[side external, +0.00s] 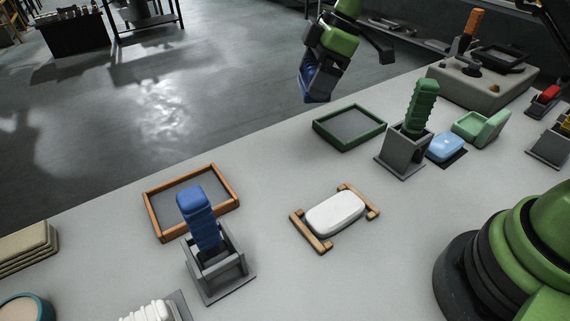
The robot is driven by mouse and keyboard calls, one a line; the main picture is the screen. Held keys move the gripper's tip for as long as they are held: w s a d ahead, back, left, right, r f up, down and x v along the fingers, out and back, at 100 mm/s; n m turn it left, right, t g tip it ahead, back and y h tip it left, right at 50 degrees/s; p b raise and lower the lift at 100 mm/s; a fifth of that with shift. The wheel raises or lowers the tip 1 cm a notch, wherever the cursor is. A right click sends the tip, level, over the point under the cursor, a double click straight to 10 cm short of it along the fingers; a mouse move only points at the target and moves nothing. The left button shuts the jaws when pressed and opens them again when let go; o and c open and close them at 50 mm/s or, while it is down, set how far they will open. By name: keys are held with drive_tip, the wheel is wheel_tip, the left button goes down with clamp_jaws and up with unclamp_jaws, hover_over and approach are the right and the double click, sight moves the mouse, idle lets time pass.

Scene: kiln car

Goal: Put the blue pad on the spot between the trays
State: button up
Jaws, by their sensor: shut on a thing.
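My gripper (322,62) is in the air at the top middle, beyond the table's far edge in the picture and tilted. It is shut on a dark blue block (316,87); the jaws hide part of it, and I cannot tell its full shape. A light blue pad (445,146) lies on a dark square patch at the right, apart from my gripper. An orange-brown framed tray (235,183) is at the left and a green framed tray (320,133) is further back; both look empty. I cannot make out a marked spot on the bare table between them.
A white pad (335,214) lies between two wooden brackets. A blue handle (198,215) stands in a grey holder (222,277) in front of the brown tray. A green handle (422,105) stands in another holder (402,158). A pale green piece (482,128) is at the right.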

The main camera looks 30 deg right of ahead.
drive_tip(key=a+n, duration=0.1)
drive_tip(key=a, duration=0.6)
hover_over(279, 166)
drive_tip(key=d, duration=0.1)
drive_tip(key=shift+g, duration=0.3)
drive_tip(key=f, duration=1)
drive_tip(key=shift+s+d, duration=0.2)
drive_tip(key=shift+s, duration=0.05)
drive_tip(key=shift+f, duration=2.5)
drive_tip(key=shift+f, duration=0.1)
drive_tip(key=o, duration=0.9)
